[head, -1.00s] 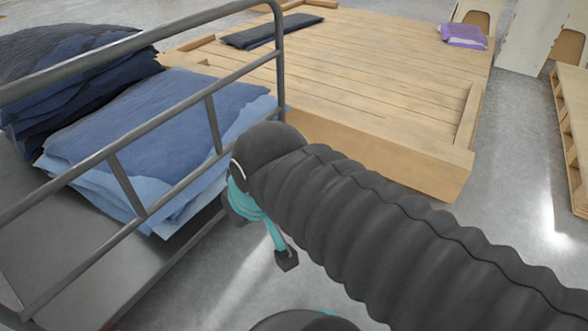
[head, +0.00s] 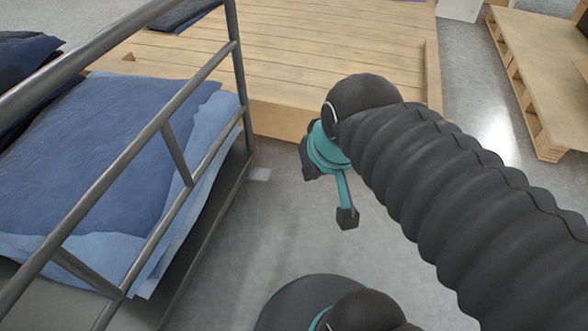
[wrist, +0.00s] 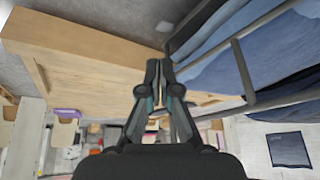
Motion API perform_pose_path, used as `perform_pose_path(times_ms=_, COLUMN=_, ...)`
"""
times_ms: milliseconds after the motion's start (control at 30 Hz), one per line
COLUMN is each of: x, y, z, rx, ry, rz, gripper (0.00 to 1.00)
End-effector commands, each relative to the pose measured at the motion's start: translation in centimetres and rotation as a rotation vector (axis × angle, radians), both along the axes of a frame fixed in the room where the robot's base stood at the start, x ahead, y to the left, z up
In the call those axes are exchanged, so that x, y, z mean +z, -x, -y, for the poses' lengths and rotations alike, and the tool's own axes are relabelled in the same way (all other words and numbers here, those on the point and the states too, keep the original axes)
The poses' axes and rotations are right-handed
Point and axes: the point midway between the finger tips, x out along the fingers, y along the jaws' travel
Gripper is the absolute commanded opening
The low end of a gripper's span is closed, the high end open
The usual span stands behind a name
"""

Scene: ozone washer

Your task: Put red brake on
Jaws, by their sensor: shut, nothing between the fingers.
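I cannot make out a red brake in either view. A cart with dark metal rails (head: 178,152) fills the left of the head view; its wheels are hidden. My gripper (wrist: 160,65) is shut and empty in the wrist view, its two fingers close together and pointing up in the picture. In the head view, the teal and black end of my arm hangs over open floor, to the right of the cart and apart from it. The fingers are hard to make out there.
Folded blue fabric (head: 110,150) lies on the cart. A low wooden platform (head: 330,60) stands behind my arm. A wooden pallet (head: 545,70) is at the far right. Grey floor (head: 235,235) is clear between the cart and my arm.

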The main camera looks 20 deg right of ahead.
Motion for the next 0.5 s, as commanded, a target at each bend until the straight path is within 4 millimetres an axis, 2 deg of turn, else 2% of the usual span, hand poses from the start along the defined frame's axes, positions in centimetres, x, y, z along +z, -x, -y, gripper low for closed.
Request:
perform_pose_path(times_ms=167, x=-1.2, y=-2.8, z=-0.8, rx=-0.067, ry=-0.11, rz=-0.096, gripper=0.0)
perform_pose_path(times_ms=500, x=-5.1, y=-10.6, z=-2.1, rx=-0.296, ry=-0.404, rz=-0.309, gripper=0.0)
